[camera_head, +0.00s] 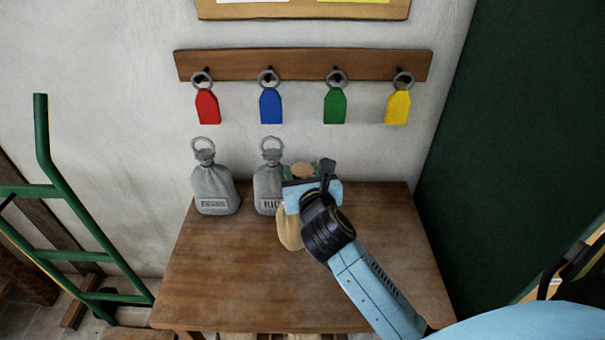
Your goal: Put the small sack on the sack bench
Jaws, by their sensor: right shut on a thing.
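The small sack (289,229) is tan with a green tie at its neck. My right gripper (302,180) is shut on it near its top, and the gripper and wrist hide much of it. The sack is over or on the wooden sack bench (225,275); I cannot tell whether it touches the top. Two grey sacks with ring tops stand at the bench's back: one labelled BEANS (214,188) at the left, and one with a partly hidden label (267,185) just left of the small sack. My left gripper is not in view.
A wooden rail (300,66) on the wall holds red, blue, green and yellow tags. A green hand truck (90,235) stands left of the bench. A dark green panel (530,140) rises at the right. The bench's front left is clear.

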